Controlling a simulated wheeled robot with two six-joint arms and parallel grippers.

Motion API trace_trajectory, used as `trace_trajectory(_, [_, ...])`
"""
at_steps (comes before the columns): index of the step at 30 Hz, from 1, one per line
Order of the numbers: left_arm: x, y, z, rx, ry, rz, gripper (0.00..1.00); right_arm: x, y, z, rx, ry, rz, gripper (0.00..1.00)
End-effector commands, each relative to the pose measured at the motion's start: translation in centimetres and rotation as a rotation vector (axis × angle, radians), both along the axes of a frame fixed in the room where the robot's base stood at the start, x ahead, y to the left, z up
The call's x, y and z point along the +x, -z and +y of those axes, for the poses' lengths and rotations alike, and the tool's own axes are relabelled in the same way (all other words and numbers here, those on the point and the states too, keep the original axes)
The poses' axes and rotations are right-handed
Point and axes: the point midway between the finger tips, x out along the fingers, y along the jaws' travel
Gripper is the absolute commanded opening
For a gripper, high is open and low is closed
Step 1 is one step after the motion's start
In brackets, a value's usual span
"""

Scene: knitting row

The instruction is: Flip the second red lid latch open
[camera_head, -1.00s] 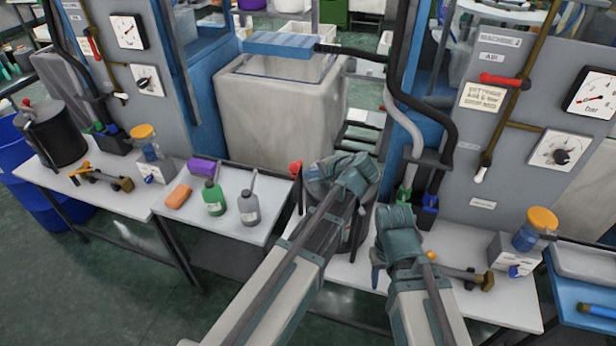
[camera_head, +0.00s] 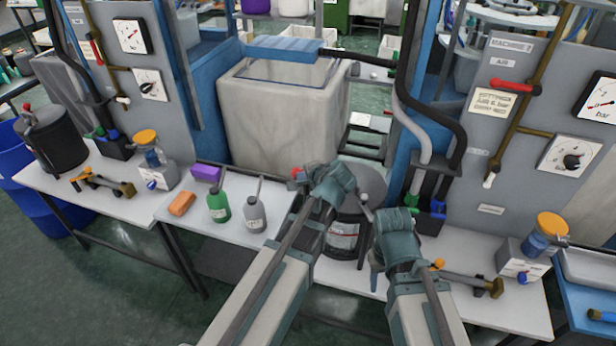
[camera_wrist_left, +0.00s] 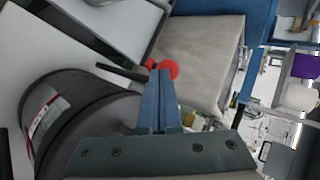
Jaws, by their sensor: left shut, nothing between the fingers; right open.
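A dark cylindrical pot (camera_head: 343,240) with a grey lid stands on the right bench, partly hidden by my left arm. Its red latch knob (camera_head: 296,173) shows at the lid's left side, just left of my left gripper (camera_head: 318,178). In the left wrist view the shut, empty fingers (camera_wrist_left: 160,98) point at the red knob (camera_wrist_left: 170,69), very close to its near side; I cannot tell whether they touch. The black pot (camera_wrist_left: 85,120) lies to their left. My right gripper (camera_head: 394,238) is open, right of the pot. A second black pot (camera_head: 55,143) with a red knob (camera_head: 27,107) stands far left.
Green bottle (camera_head: 218,204), grey bottle (camera_head: 253,214), orange block (camera_head: 181,204) and purple block (camera_head: 205,173) stand on the middle bench. A large pale tub (camera_head: 275,125) is behind. A brass fitting (camera_head: 470,281) lies right of my right gripper. Hoses hang behind it.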

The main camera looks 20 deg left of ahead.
Motion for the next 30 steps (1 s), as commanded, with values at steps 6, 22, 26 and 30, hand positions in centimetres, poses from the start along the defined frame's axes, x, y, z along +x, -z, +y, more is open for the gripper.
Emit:
trace_trajectory(6, [0.1, 0.0, 0.1, -0.001, -0.001, -0.001, 0.00, 0.0, 0.0, 0.0, 0.000, 0.000, 0.000, 0.50])
trace_trajectory(22, [0.7, 0.0, -1.1, -0.001, -0.002, -0.001, 0.00, 0.0, 0.0, 0.0, 0.000, 0.000, 0.000, 0.50])
trace_trajectory(26, [0.8, 0.0, -1.3, -0.001, -0.002, -0.001, 0.00, 0.0, 0.0, 0.0, 0.000, 0.000, 0.000, 0.50])
trace_trajectory(30, [0.7, 0.0, -1.3, -0.001, -0.002, -0.001, 0.00, 0.0, 0.0, 0.0, 0.000, 0.000, 0.000, 0.50])
